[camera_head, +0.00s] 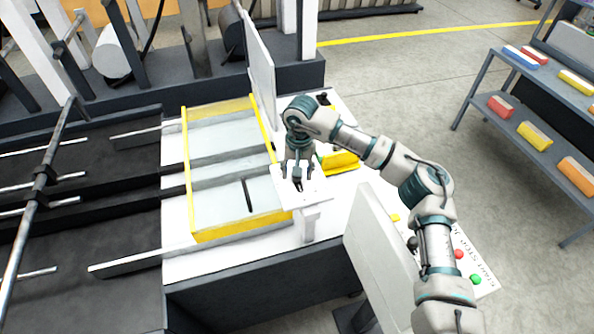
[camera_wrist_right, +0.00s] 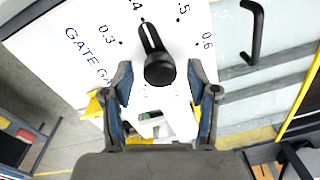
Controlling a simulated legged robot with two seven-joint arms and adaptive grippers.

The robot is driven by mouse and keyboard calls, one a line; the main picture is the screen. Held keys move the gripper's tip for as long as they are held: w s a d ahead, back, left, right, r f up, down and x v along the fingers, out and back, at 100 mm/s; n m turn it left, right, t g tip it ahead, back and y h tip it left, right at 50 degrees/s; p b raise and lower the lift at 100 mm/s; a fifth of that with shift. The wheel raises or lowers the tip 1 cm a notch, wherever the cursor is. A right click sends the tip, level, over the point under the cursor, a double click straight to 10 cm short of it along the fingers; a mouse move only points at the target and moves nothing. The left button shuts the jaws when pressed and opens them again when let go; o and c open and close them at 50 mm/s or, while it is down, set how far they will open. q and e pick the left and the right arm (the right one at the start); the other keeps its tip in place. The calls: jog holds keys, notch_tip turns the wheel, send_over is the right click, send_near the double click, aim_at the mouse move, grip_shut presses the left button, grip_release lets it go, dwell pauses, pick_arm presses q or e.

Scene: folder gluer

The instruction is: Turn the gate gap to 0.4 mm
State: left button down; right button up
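The gate gap knob (camera_wrist_right: 158,66) is black with a pointer bar and a white line, on a white panel (camera_wrist_right: 75,40) lettered "GATE GA…". Its pointer aims up and slightly left, at or very near the dot by the partly cut-off ".4" label. Labels 0.3, .5 and 0.6 lie around it. My right gripper (camera_wrist_right: 160,80) is open, with one finger on each side of the knob and visible gaps to it. In the head view my right gripper (camera_head: 297,172) is over the small white panel (camera_head: 315,190), and the knob is mostly hidden. My left gripper is not in view.
A yellow-edged frame (camera_head: 188,190) with clear panels lies left of the gripper. A black handle (camera_wrist_right: 255,30) stands nearby. A control panel with red and green buttons (camera_head: 475,280) is at lower right. A shelf with coloured boxes (camera_head: 535,135) stands right, beyond open floor.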

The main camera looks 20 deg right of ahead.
notch_tip(320, 180, up, 12)
jog(key=shift+d, duration=0.3)
dwell(0.3)
jog(key=shift+f, duration=0.1)
